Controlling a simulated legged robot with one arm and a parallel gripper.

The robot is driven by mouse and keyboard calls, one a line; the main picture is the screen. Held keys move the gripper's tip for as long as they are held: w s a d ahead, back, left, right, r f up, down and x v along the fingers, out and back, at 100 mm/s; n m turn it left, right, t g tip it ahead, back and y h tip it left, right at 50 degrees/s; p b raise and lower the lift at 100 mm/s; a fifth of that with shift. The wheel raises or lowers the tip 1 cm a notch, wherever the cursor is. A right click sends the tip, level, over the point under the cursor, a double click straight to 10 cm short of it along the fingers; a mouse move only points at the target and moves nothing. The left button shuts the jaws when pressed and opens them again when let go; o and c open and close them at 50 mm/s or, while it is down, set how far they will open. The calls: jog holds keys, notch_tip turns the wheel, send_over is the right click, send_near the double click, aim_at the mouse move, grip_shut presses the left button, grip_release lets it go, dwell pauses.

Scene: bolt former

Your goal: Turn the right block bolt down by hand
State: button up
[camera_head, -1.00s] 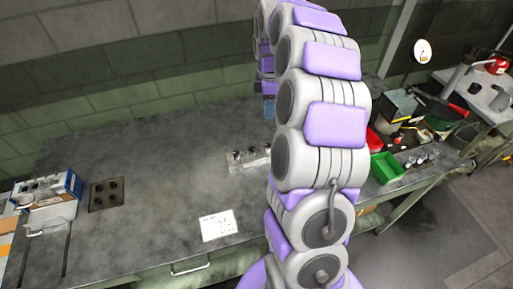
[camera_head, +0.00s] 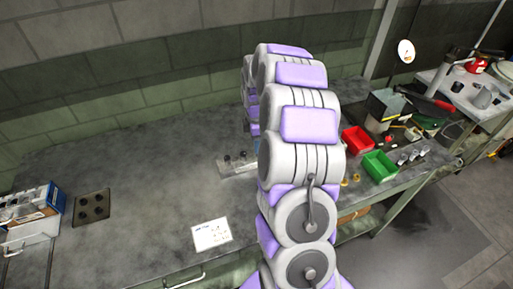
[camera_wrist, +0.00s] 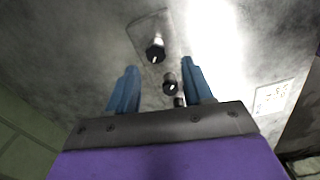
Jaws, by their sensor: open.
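A grey metal block (camera_head: 233,169) with dark-topped bolts stands on the workbench, just left of my arm in the head view. Its right end is hidden behind my arm. In the wrist view three dark bolt heads show in a row: a far one (camera_wrist: 155,50), a middle one (camera_wrist: 170,85) and a near one (camera_wrist: 180,101) partly hidden by the gripper body. My gripper (camera_wrist: 159,67) is open, with blue fingers on either side of the row. I see no finger touching a bolt. In the head view my arm hides most of the gripper.
A printed sheet (camera_head: 212,234) lies in front of the block. A dark plate with holes (camera_head: 91,207) and a blue-white box (camera_head: 40,205) are at left. Red (camera_head: 357,139) and green (camera_head: 380,165) bins stand right of my arm. The bench between plate and block is clear.

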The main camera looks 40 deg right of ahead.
jog(key=shift+d+f, duration=0.3)
jog(key=shift+f, duration=0.25)
jog(key=shift+d+f, duration=0.25)
jog(key=shift+f, duration=0.3)
jog(key=shift+d+f, duration=0.3)
jog(key=shift+d, duration=0.15)
jog(key=shift+a+r, duration=0.1)
jog(key=shift+a, duration=0.5)
jog(key=shift+c, duration=0.3)
jog(key=shift+a, duration=0.2)
jog(key=shift+c, duration=0.6)
jog(key=c, duration=0.3)
jog(key=shift+d, duration=0.35)
jog(key=c, duration=0.3)
grip_shut()
